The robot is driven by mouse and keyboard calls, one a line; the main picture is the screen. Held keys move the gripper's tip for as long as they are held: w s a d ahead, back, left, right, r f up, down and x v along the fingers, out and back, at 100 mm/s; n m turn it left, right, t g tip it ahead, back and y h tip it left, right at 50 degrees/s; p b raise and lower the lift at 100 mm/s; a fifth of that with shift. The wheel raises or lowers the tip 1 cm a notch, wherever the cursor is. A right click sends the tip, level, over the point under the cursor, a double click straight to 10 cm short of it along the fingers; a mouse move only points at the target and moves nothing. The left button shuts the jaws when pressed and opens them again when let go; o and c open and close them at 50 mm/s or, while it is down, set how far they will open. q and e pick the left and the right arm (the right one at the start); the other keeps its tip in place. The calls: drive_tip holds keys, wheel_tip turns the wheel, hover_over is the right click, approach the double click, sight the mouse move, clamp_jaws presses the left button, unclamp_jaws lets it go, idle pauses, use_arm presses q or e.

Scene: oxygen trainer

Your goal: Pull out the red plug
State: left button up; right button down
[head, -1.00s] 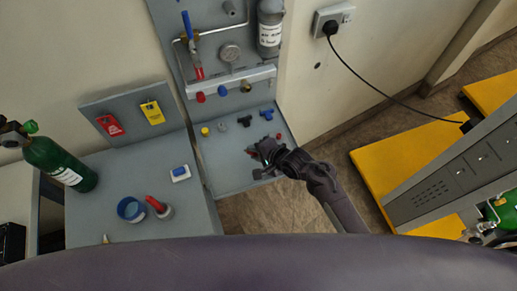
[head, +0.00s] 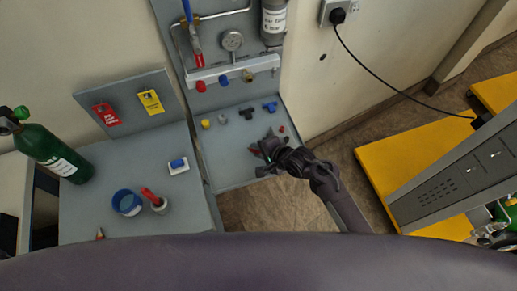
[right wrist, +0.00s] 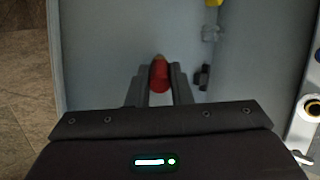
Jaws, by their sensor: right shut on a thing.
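A red plug (head: 201,86) sits at the left of the grey manifold bar, beside a blue plug (head: 224,81) and a brass one (head: 247,76). My right gripper (head: 266,152) is low over the grey shelf below the bar, apart from that plug. In the right wrist view its fingers (right wrist: 160,88) are shut on a red piece (right wrist: 159,75) with a brownish tip. Red also shows at the fingertips in the head view. I cannot tell whether this piece touches the shelf. My left gripper is not in view.
The grey shelf (head: 225,165) bears a yellow fitting (head: 206,123), a dark tee (head: 247,114), a blue tee (head: 270,106) and other small fittings. A black cable (head: 390,88) hangs at right.

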drive_tip(key=shift+f, duration=0.3)
drive_tip(key=c, duration=1.2)
unclamp_jaws()
drive_tip(key=shift+c, duration=0.2)
drive_tip(key=shift+s+f, duration=0.1)
drive_tip(key=v, duration=0.8)
drive_tip(key=shift+a, duration=0.1)
